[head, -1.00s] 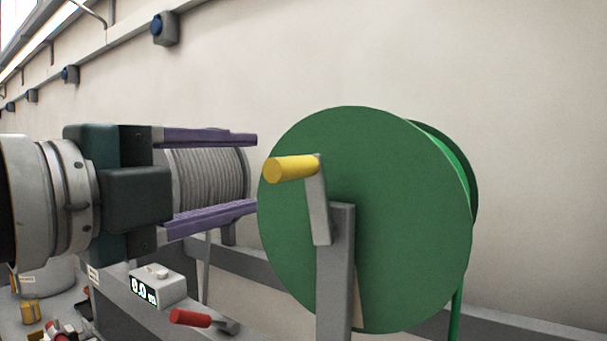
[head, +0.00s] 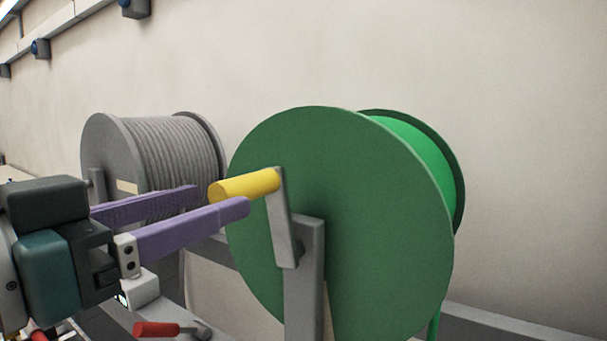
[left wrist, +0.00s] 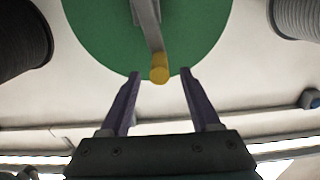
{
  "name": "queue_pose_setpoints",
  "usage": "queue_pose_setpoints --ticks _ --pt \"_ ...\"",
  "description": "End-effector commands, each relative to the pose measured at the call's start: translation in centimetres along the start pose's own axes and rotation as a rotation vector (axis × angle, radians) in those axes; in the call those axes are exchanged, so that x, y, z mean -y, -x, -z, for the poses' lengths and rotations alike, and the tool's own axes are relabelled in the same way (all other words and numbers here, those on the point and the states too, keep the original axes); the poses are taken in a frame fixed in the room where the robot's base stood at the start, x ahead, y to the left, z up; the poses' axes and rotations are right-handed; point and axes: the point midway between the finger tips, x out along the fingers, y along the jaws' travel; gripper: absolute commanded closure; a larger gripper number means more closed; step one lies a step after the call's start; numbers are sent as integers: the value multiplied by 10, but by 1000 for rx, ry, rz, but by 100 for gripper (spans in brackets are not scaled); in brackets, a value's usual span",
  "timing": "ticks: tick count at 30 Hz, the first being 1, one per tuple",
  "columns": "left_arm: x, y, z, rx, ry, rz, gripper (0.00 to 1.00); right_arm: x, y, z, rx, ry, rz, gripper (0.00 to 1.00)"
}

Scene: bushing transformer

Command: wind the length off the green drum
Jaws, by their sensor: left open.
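The green drum (head: 350,215) stands on a grey post (head: 305,290), with green cable wound on it and a strand hanging at its lower right. Its crank arm (head: 282,220) points up and carries a yellow handle (head: 240,186). My left gripper (head: 222,198) is open, its purple fingers near the handle. In the left wrist view the handle (left wrist: 159,74) shows just beyond the fingertips (left wrist: 161,76), roughly midway between them and apart from both. The green drum (left wrist: 95,30) fills the space behind. My right gripper is not in view.
A grey drum (head: 170,150) of grey cable stands at the back left. A red-handled lever (head: 157,329) and a partly hidden counter box (head: 143,290) sit below my left gripper. The wall behind is bare on the right.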

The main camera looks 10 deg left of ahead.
Motion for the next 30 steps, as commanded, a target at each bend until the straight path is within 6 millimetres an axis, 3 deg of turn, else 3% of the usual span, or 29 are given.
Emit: queue_pose_setpoints --ticks 3,9,21,30 --pt "0 -23 4 -1 1 0 37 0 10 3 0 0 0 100" --pt "0 -49 2 0 -1 -1 37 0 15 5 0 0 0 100" --pt "-1 -57 0 1 -5 -2 37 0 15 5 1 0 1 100" --pt "-1 -57 0 1 -5 -2 70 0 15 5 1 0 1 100"
